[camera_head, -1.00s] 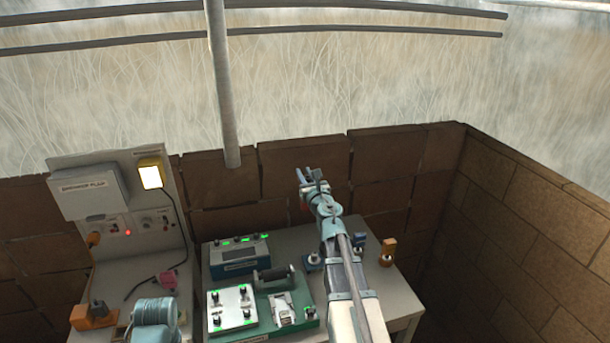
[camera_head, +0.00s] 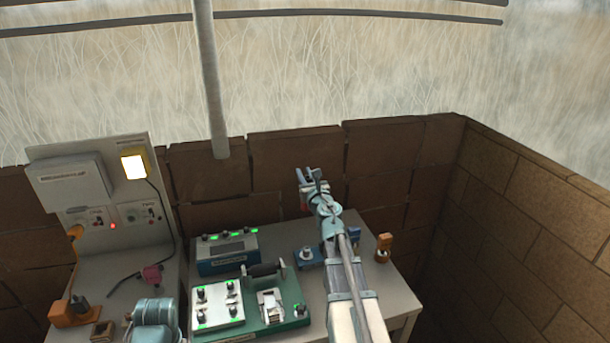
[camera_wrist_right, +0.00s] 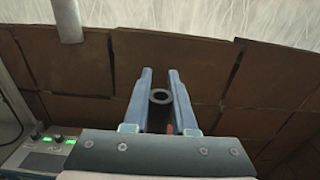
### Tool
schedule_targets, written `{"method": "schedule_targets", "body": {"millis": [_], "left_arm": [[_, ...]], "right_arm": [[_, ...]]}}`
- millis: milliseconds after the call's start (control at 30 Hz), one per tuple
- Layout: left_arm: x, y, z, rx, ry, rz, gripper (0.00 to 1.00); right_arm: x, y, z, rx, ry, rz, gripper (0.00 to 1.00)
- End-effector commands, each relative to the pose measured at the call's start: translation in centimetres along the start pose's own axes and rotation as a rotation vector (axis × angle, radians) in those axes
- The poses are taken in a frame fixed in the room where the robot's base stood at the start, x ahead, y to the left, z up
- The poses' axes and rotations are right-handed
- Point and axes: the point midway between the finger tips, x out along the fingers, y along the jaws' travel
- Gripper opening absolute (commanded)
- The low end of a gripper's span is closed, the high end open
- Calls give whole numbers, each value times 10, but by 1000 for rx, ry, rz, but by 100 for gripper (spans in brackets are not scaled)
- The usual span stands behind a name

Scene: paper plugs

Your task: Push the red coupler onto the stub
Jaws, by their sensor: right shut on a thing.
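My right gripper (camera_head: 311,178) is raised above the back of the right table, in front of the brick wall. In the right wrist view its two blue fingers (camera_wrist_right: 160,95) stand a little apart with a thing between them. A dark grey ring (camera_wrist_right: 161,96) and a small red patch (camera_wrist_right: 170,129) show there, which look like parts of the red coupler. In the head view a little red (camera_head: 303,208) shows beside the gripper; the rest is hidden. I cannot clearly make out the stub.
On the right table are a green-based device (camera_head: 288,318), a blue box (camera_head: 227,263), a small blue fitting (camera_head: 306,258) and an orange-topped fitting (camera_head: 385,241). At left stand a grey panel (camera_head: 90,150), a pink piece (camera_head: 153,274) and an orange block (camera_head: 62,319).

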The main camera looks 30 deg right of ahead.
Motion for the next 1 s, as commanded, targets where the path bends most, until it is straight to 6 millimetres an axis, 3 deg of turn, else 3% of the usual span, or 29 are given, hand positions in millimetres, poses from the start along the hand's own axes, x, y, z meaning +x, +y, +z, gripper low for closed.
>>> {"method": "schedule_targets", "body": {"millis": [33,300,433,600,1000], "left_arm": [[16,2,-1,0,0,0,56],[84,8,-5,0,0,0,56],[108,10,-6,0,0,0,56],[119,11,-7,0,0,0,56],[117,11,-7,0,0,0,56]], "right_arm": [[0,0,-16,0,0,0,0],[3,1,-85,0,0,0,0],[4,2,-109,0,0,0,0],[4,2,-120,0,0,0,0],[4,2,-118,0,0,0,0]]}}
